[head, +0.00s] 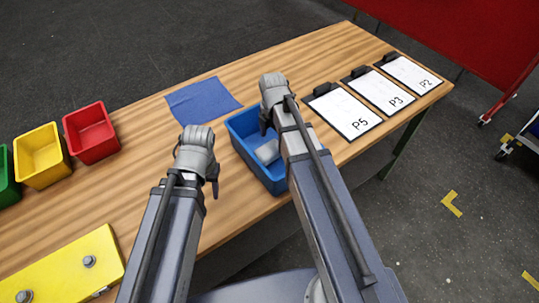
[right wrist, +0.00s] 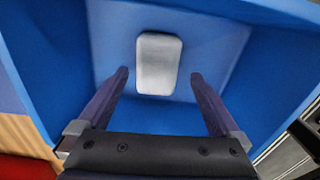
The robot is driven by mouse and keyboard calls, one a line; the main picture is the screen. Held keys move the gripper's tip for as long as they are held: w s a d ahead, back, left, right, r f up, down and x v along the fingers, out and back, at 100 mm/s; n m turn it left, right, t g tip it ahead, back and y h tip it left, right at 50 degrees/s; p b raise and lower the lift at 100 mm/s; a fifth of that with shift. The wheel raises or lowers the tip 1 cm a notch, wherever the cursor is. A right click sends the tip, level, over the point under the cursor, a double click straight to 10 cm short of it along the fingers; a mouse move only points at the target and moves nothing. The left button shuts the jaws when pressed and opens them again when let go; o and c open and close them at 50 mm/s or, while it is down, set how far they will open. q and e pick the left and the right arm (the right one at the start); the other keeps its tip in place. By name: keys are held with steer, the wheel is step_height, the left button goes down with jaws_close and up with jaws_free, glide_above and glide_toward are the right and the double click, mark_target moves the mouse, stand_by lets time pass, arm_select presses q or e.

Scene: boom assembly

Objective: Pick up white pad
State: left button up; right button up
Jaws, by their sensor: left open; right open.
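The white pad (head: 267,151) is a small pale rounded block lying in the blue bin (head: 241,140). In the right wrist view the pad (right wrist: 159,63) lies on the bin floor, ahead of and between the fingertips. My right gripper (right wrist: 158,75) is open and empty, pointing down into the bin, with a finger to each side of the pad's near end. In the head view my right arm covers the bin's right part. My left gripper (head: 213,178) is over the table to the left of the bin, holding nothing that I can see.
A blue cloth (head: 202,101) lies behind the bin. Clipboards marked P5 (head: 345,112), P3 (head: 384,91) and P2 (head: 411,74) lie to the right. Red (head: 91,134), yellow (head: 42,156) and green bins stand at left, with a yellow plate (head: 65,268) at front left.

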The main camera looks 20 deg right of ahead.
mark_target(269, 149)
arm_select(q)
steer(key=shift+f+b, duration=2.6)
steer(key=shift+f, duration=0.3)
arm_select(e)
steer(key=shift+a+f, duration=0.25)
steer(key=shift+f, duration=1.2)
steer(key=shift+a+f, duration=0.2)
steer(key=shift+f, duration=1.25)
arm_select(q)
steer(key=shift+r, duration=0.1)
arm_select(e)
steer(key=shift+r, duration=0.1)
steer(key=c, duration=1.2)
